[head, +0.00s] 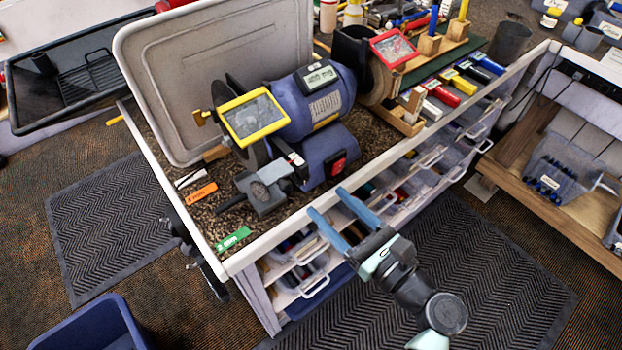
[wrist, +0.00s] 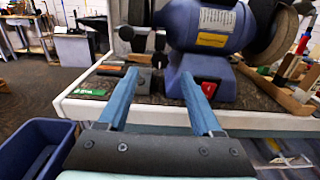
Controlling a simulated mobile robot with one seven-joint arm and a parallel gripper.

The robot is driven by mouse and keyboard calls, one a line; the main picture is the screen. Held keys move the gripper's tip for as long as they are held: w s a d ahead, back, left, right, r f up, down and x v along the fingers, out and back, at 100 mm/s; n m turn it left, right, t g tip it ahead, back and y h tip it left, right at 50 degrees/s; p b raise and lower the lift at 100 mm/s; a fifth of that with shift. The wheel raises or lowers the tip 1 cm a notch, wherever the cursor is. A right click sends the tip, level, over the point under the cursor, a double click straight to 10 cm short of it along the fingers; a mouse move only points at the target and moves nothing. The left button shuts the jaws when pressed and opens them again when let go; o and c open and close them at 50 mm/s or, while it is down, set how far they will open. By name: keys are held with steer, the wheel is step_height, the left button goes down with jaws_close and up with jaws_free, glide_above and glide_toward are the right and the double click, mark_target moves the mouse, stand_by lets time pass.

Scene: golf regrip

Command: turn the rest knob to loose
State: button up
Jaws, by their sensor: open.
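A blue bench grinder (head: 310,105) stands on the cart top, with a yellow-framed shield at its left wheel. In the wrist view the grinder (wrist: 208,28) lies ahead, and the rest is partly hidden behind my fingers (wrist: 157,76).
A red switch (head: 339,165) is on the grinder's base. The cart's raised white rim (head: 255,250) runs along the front. A grey lid (head: 210,60) leans behind. A blue bin (head: 95,328) stands at lower left.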

mark_target(304, 179)
steer(key=x, duration=0.6)
steer(key=shift+w+a, duration=0.15)
steer(key=shift+c, duration=0.2)
jaws_close()
